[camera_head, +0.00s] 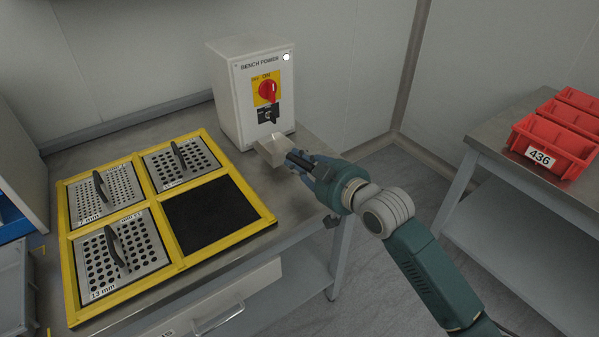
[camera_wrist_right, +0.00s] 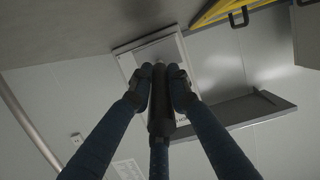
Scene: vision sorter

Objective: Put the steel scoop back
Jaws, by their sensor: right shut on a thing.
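The steel scoop has a pale metal bowl (camera_head: 271,149) and a dark handle. In the head view it is at the right end of the bench, just in front of the power box. My right gripper (camera_head: 298,161) is shut on the handle, with the bowl pointing left, away from my arm. I cannot tell whether the bowl touches the bench top. In the wrist view the fingers close on both sides of the black handle (camera_wrist_right: 161,112). My left gripper is not in view.
A white bench power box (camera_head: 232,95) with a red switch stands behind the scoop. A yellow frame (camera_head: 170,268) on the bench (camera_head: 262,238) holds several perforated plates with handles and one black empty-looking square (camera_head: 210,216). Red bins (camera_head: 552,148) stand on another table at right.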

